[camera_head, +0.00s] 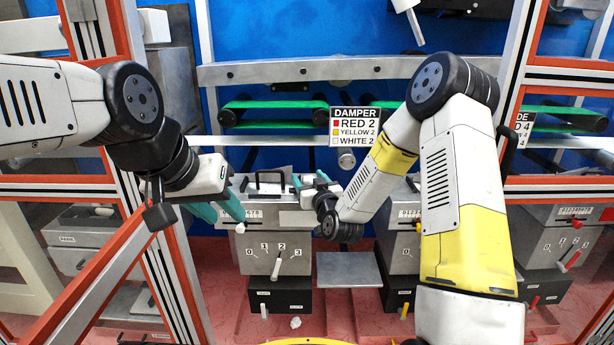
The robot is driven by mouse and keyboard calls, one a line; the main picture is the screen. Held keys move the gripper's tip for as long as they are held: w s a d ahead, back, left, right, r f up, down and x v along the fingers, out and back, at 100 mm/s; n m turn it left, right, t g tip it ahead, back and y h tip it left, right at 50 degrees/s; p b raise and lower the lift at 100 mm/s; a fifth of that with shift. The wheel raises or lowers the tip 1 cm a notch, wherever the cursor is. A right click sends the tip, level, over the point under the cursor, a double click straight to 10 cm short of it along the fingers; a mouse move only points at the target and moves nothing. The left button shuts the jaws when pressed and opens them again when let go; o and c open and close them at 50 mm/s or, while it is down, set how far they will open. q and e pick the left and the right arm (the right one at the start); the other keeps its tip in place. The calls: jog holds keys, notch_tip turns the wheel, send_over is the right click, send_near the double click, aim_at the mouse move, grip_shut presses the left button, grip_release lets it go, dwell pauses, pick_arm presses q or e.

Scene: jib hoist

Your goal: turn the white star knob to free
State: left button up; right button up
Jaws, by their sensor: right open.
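A small white knob-like piece (295,322) shows low in the middle, in front of the black box; it looks like the white star knob, but it is too small to make out its marks. My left gripper (226,217) has teal fingers that stand apart, with nothing seen between them, left of the middle grey unit. My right gripper (310,183) is open at the top of that unit, near its black handle; its fingers are partly hidden by its own wrist. Both grippers are well above the white knob and apart from it.
The middle grey unit (256,257) has a 0-to-3 dial with a white lever (277,267). Below it is a black box (279,299) with a white lever. A grey plate (348,270) juts out at right. A damper sign (354,127) hangs behind. Orange-and-white frame posts flank the space.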

jog(key=shift+x, duration=0.9)
grip_shut()
